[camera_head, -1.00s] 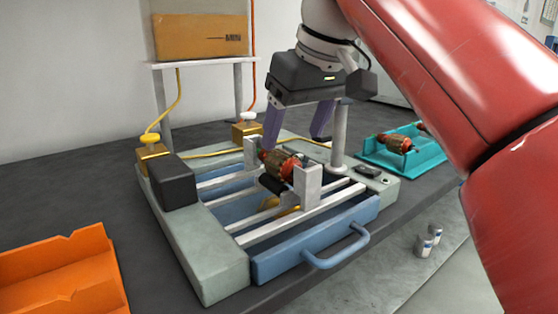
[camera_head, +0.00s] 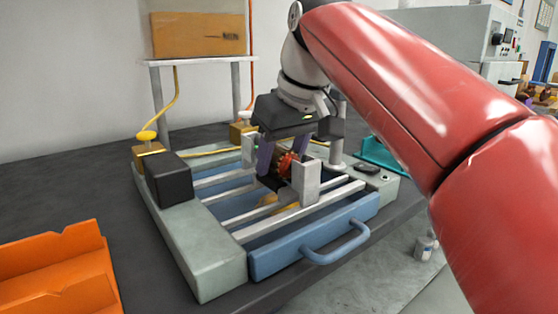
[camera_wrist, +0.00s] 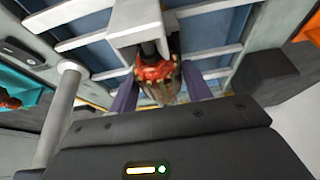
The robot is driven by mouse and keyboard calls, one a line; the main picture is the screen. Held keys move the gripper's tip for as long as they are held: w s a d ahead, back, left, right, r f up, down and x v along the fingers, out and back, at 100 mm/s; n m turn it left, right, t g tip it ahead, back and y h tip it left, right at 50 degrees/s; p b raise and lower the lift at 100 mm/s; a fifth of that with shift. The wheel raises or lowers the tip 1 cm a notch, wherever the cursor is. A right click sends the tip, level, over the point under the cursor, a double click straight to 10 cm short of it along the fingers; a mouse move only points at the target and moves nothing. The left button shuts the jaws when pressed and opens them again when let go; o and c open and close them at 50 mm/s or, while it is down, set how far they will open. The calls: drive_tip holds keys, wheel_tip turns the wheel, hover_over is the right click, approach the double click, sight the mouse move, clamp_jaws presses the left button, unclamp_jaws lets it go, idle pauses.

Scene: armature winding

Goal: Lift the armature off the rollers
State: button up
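The armature (camera_head: 286,163), with a red-orange end and copper-brown body, sits between two pale upright brackets on the winding fixture. It also shows in the wrist view (camera_wrist: 157,78). My gripper (camera_head: 283,160) points down over it, with one purple finger on each side of the armature. In the wrist view the fingers (camera_wrist: 160,92) stand apart, with the armature between them and seemingly small gaps. I cannot make out firm contact. The rollers under the armature are mostly hidden by it and my fingers.
The near bracket (camera_head: 306,182) stands close to my gripper. A black block (camera_head: 171,180) sits on the fixture's left side, and a grey post (camera_head: 337,140) stands behind right. A teal tray (camera_head: 378,153) lies at right, an orange tray (camera_head: 60,270) at left.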

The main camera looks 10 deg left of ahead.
drive_tip(key=c, duration=0.9)
